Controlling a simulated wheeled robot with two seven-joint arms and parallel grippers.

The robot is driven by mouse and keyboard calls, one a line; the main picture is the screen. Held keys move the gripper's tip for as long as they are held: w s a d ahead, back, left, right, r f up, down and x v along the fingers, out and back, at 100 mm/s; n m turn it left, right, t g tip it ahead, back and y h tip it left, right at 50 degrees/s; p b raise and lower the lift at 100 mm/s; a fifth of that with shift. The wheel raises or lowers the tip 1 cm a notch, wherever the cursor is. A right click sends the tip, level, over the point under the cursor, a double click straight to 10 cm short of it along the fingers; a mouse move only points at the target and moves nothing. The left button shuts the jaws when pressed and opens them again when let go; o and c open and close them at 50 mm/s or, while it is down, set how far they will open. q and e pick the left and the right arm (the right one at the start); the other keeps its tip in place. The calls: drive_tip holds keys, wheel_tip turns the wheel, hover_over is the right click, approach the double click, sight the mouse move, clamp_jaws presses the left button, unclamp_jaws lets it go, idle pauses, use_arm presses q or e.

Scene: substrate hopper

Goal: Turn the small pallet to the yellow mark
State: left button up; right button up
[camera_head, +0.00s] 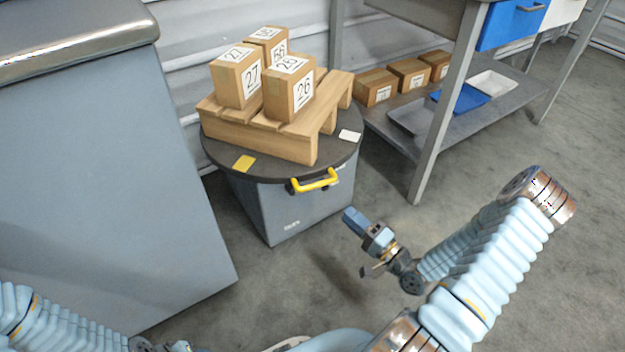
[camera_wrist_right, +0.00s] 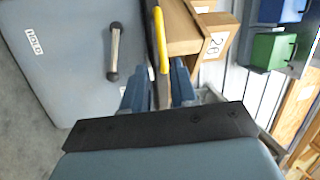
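The small wooden pallet (camera_head: 262,139) lies on a round dark turntable (camera_head: 222,155) on a grey cabinet and carries several numbered cartons (camera_head: 288,92). A yellow mark (camera_head: 244,163) lies on the turntable left of the pallet's front corner. A yellow handle (camera_head: 316,181) sits at the turntable's front rim. My right gripper (camera_head: 349,214) is just below and right of the handle, apart from it. In the right wrist view its fingers (camera_wrist_right: 155,88) are apart, with the yellow handle (camera_wrist_right: 161,40) beyond the gap between them. My left arm shows at the bottom left; its fingers are out of frame.
A white mark (camera_head: 349,135) lies on the turntable's right side. A grey cabinet (camera_head: 90,170) stands close at the left. A workbench at the right has a lower shelf (camera_head: 410,145) with cartons and trays; its leg (camera_head: 435,125) stands near the turntable. The front floor is clear.

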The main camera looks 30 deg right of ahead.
sight(316, 183)
drive_tip(key=shift+m, duration=0.3)
drive_tip(key=x, duration=1.3)
drive_tip(key=shift+w+a+r+b, duration=0.1)
drive_tip(key=shift+w+r+b, duration=0.05)
drive_tip(key=shift+w+b, duration=0.2)
drive_tip(key=shift+c, duration=0.2)
clamp_jaws()
